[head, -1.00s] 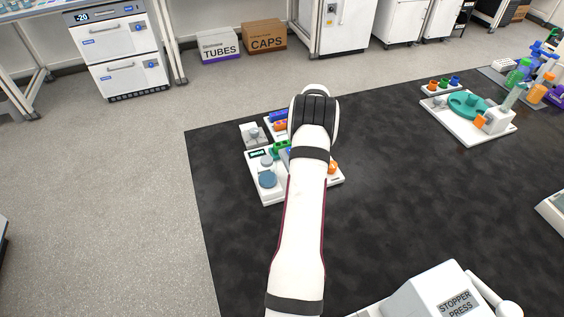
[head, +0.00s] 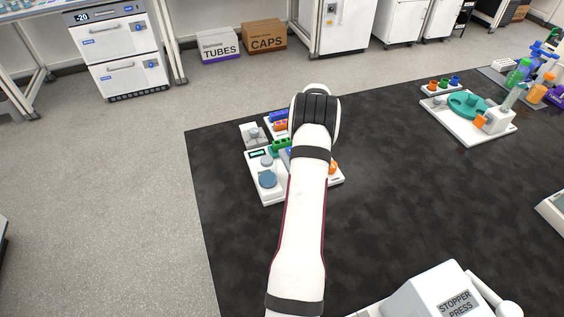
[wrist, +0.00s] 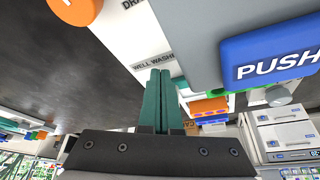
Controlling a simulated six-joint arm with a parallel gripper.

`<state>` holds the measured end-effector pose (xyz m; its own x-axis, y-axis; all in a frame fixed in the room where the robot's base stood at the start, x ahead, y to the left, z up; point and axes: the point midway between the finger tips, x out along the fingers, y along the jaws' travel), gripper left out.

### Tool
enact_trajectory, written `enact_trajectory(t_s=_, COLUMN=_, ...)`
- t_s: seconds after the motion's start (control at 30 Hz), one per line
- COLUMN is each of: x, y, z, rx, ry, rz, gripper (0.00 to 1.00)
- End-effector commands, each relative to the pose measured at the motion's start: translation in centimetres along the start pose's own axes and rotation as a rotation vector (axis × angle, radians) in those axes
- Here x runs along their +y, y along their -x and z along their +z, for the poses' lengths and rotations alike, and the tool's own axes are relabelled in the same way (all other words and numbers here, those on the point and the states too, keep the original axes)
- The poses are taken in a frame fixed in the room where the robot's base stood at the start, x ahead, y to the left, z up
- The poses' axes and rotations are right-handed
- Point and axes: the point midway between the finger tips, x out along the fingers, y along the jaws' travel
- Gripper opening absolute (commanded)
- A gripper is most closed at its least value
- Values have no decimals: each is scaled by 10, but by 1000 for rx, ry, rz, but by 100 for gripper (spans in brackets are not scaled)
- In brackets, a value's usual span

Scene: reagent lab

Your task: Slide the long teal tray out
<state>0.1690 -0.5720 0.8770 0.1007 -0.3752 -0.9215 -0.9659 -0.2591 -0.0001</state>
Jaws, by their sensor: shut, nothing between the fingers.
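In the wrist view my gripper (wrist: 155,74) has two teal fingers, shut together and empty. Their tips are close to the white body of the well washer (wrist: 130,45), near its printed label; I cannot tell whether they touch. A blue PUSH button (wrist: 270,55) on a grey part is to the right of the fingers. An orange round knob (wrist: 78,8) is at the upper left, by a partly cut-off label. I cannot make out a long teal tray in either view. In the head view my arm hides the gripper and most of the washer.
In the head view a white device with a blue-grey disc (head: 267,179) stands left of my arm. A white station with a teal disc (head: 468,104) is at the right, and the stopper press (head: 440,290) is at the front. The dark mat (head: 400,190) is clear between them.

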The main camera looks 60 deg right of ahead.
Motion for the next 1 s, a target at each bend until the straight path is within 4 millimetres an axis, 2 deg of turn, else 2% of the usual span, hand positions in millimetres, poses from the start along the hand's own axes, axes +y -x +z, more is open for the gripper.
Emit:
enact_trajectory(t_s=0.6, x=0, y=60, z=-26, rx=2, ry=0, rz=0, gripper=0)
enact_trajectory(t_s=1.0, x=0, y=64, z=-27, rx=1, ry=0, rz=0, gripper=0)
